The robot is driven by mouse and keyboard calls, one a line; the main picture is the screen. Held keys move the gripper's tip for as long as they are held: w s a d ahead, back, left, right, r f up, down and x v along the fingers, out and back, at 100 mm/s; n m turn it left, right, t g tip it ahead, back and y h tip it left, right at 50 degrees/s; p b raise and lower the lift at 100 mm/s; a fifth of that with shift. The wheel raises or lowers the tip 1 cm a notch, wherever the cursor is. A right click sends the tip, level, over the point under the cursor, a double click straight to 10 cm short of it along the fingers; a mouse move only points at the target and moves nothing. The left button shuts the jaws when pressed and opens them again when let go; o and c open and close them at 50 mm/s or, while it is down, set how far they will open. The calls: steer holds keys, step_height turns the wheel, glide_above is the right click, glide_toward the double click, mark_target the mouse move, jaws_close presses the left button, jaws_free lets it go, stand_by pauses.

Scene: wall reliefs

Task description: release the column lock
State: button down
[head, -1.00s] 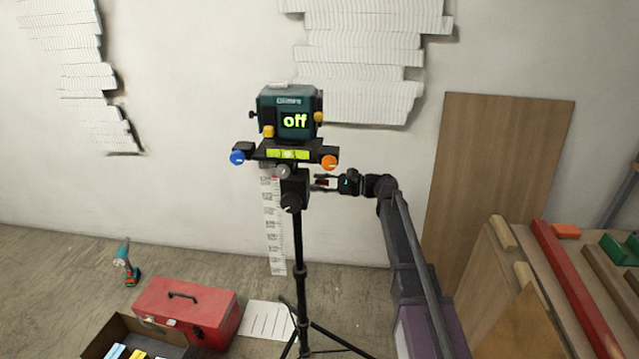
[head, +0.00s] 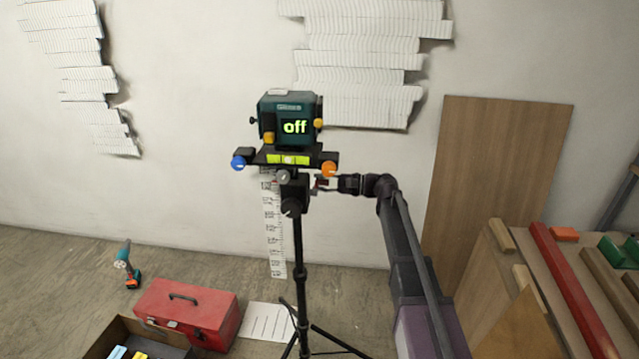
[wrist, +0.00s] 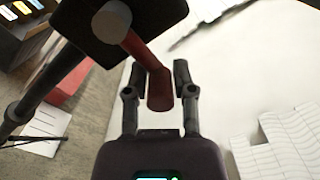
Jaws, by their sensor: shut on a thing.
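A dark green laser level (head: 287,119) reading "off" sits on a black head with a yellow-green bubble vial (head: 288,159), on top of a black tripod column (head: 298,245). A black block (head: 293,192) on the column carries a red lever, clear in the wrist view (wrist: 159,88). My gripper (head: 319,186) is at the right side of this block. In the wrist view my gripper (wrist: 157,76) has its two fingers on either side of the lever's free end and is shut on it. In the head view the lever is mostly hidden by the fingers.
The head has a blue knob (head: 238,162), an orange knob (head: 329,168) and a grey knob (head: 284,177). A white scale strip (head: 275,235) stands behind the column. A red toolbox (head: 190,310) and a drill (head: 127,265) lie on the floor. A wooden board (head: 495,180) leans on the wall.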

steer(key=c, duration=0.5)
jaws_free()
steer(key=shift+r, duration=0.15)
steer(key=shift+c, duration=0.2)
steer(key=shift+d, duration=0.1)
steer(key=d, duration=1.1)
steer(key=shift+s+d, duration=0.25)
steer(key=shift+d, duration=0.1)
